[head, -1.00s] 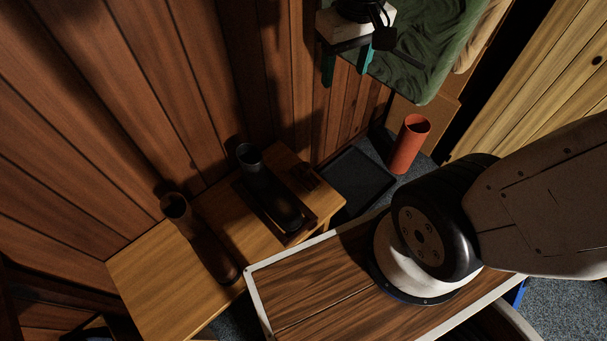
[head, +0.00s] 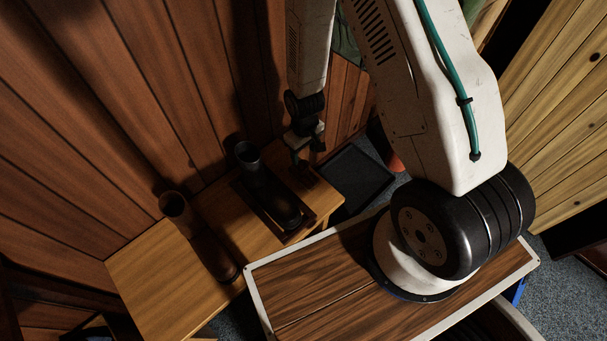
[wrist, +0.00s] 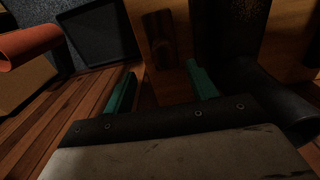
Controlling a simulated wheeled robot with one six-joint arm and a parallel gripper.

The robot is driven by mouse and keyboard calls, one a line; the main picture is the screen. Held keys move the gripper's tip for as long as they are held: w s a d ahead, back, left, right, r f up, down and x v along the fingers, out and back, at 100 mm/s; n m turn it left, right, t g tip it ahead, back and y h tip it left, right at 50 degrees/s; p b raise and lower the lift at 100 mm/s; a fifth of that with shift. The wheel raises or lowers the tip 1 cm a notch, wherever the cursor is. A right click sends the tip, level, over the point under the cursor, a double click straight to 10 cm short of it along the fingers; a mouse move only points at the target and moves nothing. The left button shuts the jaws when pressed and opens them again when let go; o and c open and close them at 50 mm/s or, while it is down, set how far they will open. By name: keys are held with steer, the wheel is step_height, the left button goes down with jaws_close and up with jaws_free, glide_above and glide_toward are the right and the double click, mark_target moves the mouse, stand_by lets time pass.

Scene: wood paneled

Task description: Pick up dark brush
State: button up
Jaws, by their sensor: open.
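The dark brush (wrist: 160,38) looks like a small, dark brown rectangular block lying on the wooden table. In the wrist view it is just beyond my fingertips, in line with the gap between them. My gripper (wrist: 160,75) is open and empty, with one teal finger on each side of that gap. In the head view my gripper (head: 307,155) is over the back right end of the table (head: 150,270), by the wall, and largely covers the brush there. How high the fingertips are above the brush is hard to tell.
A black boot (head: 265,190) sits on a dark tray close left of my gripper. A brown boot (head: 205,240) stands further left. The panelled wall is close behind.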

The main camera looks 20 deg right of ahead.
mark_target(303, 164)
steer(key=f, duration=0.8)
steer(key=shift+s+a+f, duration=0.2)
steer(key=shift+f, duration=0.2)
steer(key=c, duration=1.1)
